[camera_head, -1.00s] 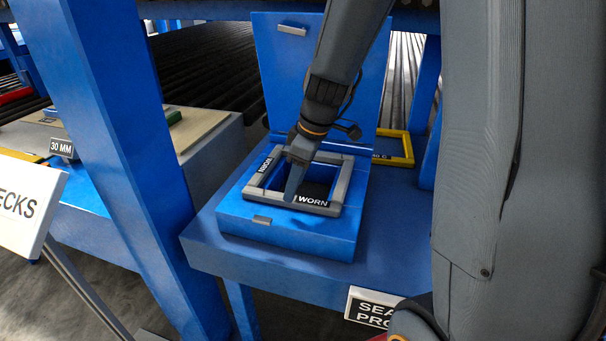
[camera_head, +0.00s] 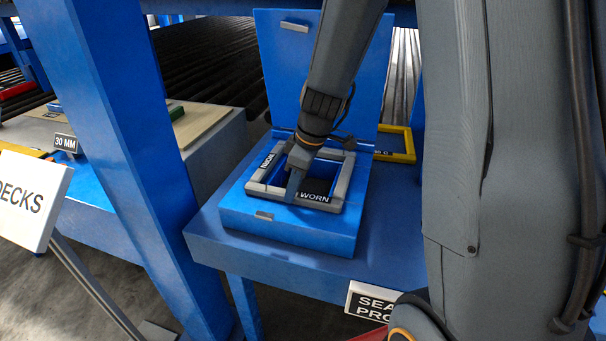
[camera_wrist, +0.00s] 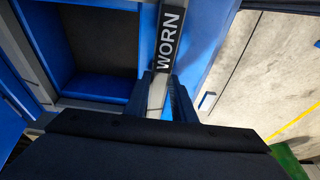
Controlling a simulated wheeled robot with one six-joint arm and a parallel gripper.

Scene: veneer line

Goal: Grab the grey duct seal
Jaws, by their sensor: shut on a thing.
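The grey duct seal (camera_head: 343,182) is a square grey frame with black labels, one of them reading "WORN". It lies on top of an open blue box (camera_head: 300,232), around a dark square opening. My gripper (camera_head: 293,191) reaches down from above and is shut on the seal's near bar, left of the "WORN" label. In the wrist view the two fingers of my gripper (camera_wrist: 159,97) stand on either side of the grey bar of the seal (camera_wrist: 148,38), close to the label.
The box's blue lid (camera_head: 285,75) stands open behind it. A yellow frame (camera_head: 406,145) lies behind to the right. A blue post (camera_head: 130,150) rises at the left. A bench with a "30 MM" label (camera_head: 65,142) is beyond.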

